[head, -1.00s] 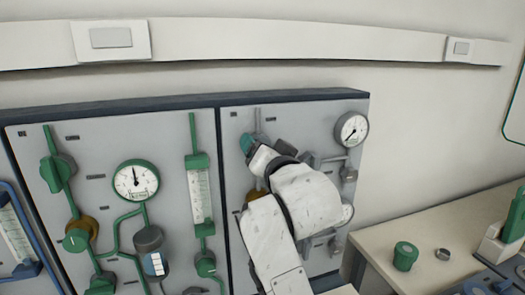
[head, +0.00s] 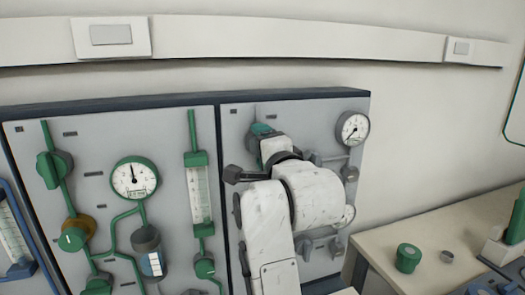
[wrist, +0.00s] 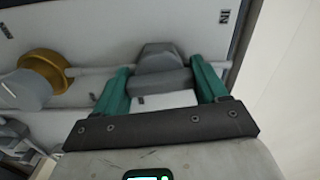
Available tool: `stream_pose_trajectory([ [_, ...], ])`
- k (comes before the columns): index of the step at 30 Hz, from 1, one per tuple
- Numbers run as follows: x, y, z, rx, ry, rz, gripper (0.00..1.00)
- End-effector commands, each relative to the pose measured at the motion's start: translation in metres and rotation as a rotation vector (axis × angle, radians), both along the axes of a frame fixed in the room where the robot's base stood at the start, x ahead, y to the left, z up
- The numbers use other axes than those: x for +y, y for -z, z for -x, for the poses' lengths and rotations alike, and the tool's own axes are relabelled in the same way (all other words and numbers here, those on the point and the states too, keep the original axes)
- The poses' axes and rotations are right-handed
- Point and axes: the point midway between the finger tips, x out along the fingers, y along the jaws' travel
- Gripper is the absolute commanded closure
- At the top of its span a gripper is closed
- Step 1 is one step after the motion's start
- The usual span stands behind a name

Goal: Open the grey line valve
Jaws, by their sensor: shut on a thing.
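The grey line valve shows in the wrist view as a dark grey knob (wrist: 158,60) on a grey pipe, on the panel face. My gripper (wrist: 161,84) has its two teal fingers on either side of the knob and is shut on it. In the head view my gripper (head: 262,131) is at the upper left of the right-hand grey panel (head: 300,112). There the wrist and fingers hide the knob, and I cannot tell its exact angle.
A round gauge (head: 352,129) sits at the panel's upper right. A brass fitting (wrist: 45,72) is beside the knob in the wrist view. The left panel carries green valves and a green-rimmed gauge (head: 134,178). A bench (head: 395,230) with a green jar (head: 407,258) stands at right.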

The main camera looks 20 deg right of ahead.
Motion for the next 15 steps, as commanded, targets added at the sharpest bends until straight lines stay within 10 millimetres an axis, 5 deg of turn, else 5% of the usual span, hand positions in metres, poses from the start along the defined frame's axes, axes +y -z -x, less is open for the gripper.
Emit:
stream_pose_trajectory([
  [15, -0.0008, 0.0022, -0.0001, 0.004, 0.001, -0.145, 0.58],
])
